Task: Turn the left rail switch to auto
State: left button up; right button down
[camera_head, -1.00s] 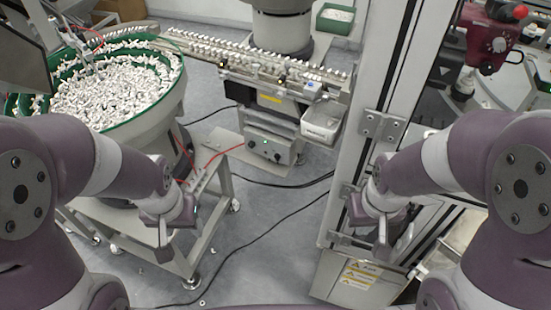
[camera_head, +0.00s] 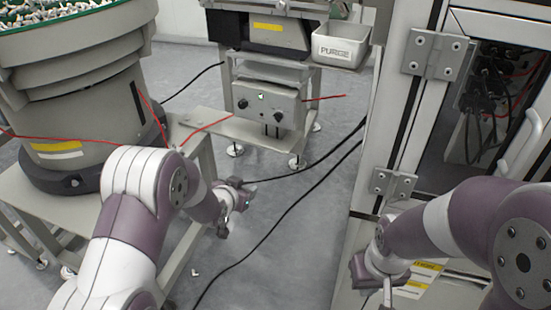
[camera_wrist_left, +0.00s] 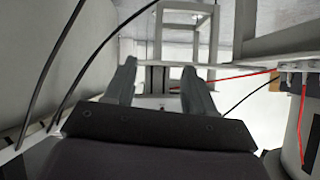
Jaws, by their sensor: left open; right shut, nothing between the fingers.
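A grey control box (camera_head: 262,112) sits under the feed rail, with a green light between two black knobs. The left knob (camera_head: 242,104) and right knob (camera_head: 279,116) are small here, and their settings cannot be read. My left gripper (camera_head: 238,210) is open and empty, in front of and below the box, apart from it. In the left wrist view its two fingers (camera_wrist_left: 160,78) are spread, and the space between them is too unclear to make out the knobs. My right gripper (camera_head: 387,292) is shut and empty at the lower right, near the cabinet.
The round feeder (camera_head: 85,110) stands at left on a grey frame table (camera_head: 195,240). A purge bin (camera_head: 340,45) hangs right of the box. The cabinet (camera_head: 408,100) rises at right. Black cables (camera_head: 285,215) cross the open floor; a red cable (camera_head: 205,130) runs near the box.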

pick_arm(q)
jog(key=w+d+r+m+t+h+p, duration=0.1)
jog(key=w+d+r+t+h, duration=0.1)
jog(key=w+r+t, duration=0.15)
jog(key=m+t+h, duration=0.1)
jog(key=t+h, duration=0.1)
send_near(276, 119)
jog(key=b+x, duration=0.3)
jog(key=x, duration=0.5)
jog(key=shift+w+f, duration=0.15)
jog(key=shift+w+d, duration=0.15)
jog(key=shift+w, duration=0.15)
pick_arm(e)
jog(key=f, duration=0.4)
jog(key=shift+a, duration=0.25)
pick_arm(q)
jog(key=c, duration=1)
